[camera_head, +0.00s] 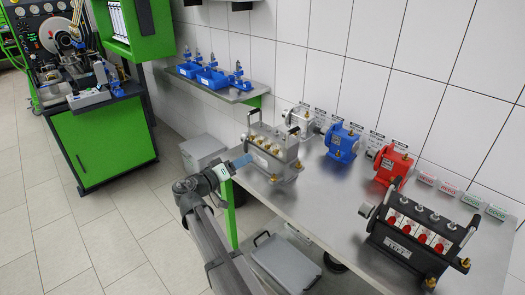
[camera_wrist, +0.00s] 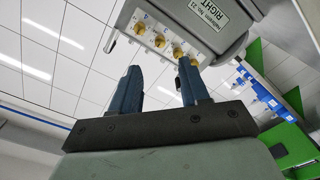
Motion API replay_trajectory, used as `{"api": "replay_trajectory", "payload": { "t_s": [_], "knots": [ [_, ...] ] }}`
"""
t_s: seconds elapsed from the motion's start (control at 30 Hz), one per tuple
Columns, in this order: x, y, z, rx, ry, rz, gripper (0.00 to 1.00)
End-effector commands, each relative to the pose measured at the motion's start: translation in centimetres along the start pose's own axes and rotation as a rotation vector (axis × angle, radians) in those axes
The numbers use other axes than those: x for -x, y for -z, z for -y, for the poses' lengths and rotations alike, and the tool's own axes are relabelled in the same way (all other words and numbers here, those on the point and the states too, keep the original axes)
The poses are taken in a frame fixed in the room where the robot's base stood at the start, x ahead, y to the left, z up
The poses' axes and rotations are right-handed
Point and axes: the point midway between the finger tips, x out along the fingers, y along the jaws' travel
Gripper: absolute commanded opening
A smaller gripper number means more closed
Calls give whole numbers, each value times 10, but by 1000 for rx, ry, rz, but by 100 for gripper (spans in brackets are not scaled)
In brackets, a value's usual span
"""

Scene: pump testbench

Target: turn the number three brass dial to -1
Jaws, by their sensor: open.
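A grey pump (camera_head: 285,158) with a row of several brass dials (camera_head: 266,146) stands near the left end of the metal bench. In the wrist view the pump (camera_wrist: 190,18) is at the top, tilted, with a label reading RIGHT. Its brass dials (camera_wrist: 160,41) run diagonally down to the right. Small marks sit beside them, too small to read surely, so I cannot tell which is number three. My gripper (camera_wrist: 158,66) is open and empty, its blue fingers pointing at the dial row. In the head view my gripper (camera_head: 241,161) is just left of the pump.
Blue (camera_head: 343,143) and red (camera_head: 392,165) pumps stand farther right, with a dark pump with red dials (camera_head: 410,238) at the front right. A shelf (camera_head: 232,94) holds blue trays. The bench middle (camera_head: 325,205) is clear.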

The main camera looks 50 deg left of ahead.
Motion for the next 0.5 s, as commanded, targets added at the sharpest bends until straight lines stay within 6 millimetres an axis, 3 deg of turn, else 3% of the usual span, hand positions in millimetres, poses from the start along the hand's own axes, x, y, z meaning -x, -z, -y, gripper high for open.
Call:
{"api": "replay_trajectory", "payload": {
  "t_s": [0.2,0.5],
  "knots": [
    [-41,0,0,1,-2,3,45],
    [-84,0,0,1,-1,2,45]
  ]
}}
